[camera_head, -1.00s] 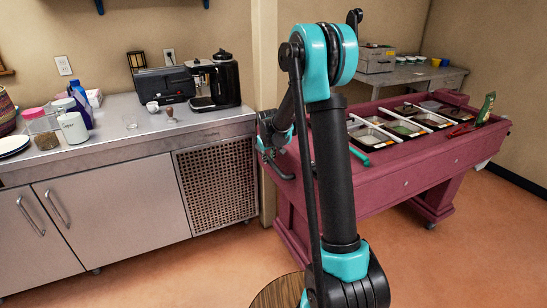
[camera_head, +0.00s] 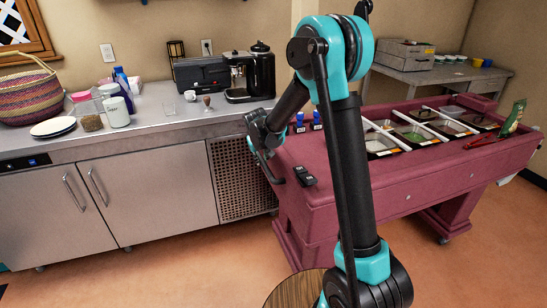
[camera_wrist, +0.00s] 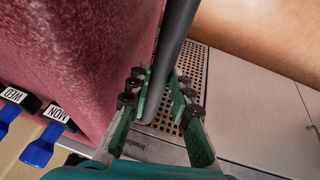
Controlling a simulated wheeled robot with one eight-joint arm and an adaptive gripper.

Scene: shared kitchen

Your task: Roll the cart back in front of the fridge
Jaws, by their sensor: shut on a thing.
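The cart (camera_head: 355,193) is maroon, with food pans in its top, and stands at centre right with its left end beside the counter. The fridge seems to be the steel under-counter unit (camera_head: 150,199) with two doors and a vent grille. My gripper (camera_head: 262,157) is at the cart's left end. In the wrist view my gripper (camera_wrist: 160,92) is closed around a dark bar, the cart handle (camera_wrist: 174,48), with a finger on each side. My arm hides part of the cart in the head view.
The worktop carries a woven basket (camera_head: 30,96), a plate, jars and a coffee maker (camera_head: 262,72). A side table (camera_head: 425,80) stands behind the cart. A red-handled tool and green packet (camera_head: 514,117) lie on the cart. The orange floor (camera_head: 190,268) before the doors is clear.

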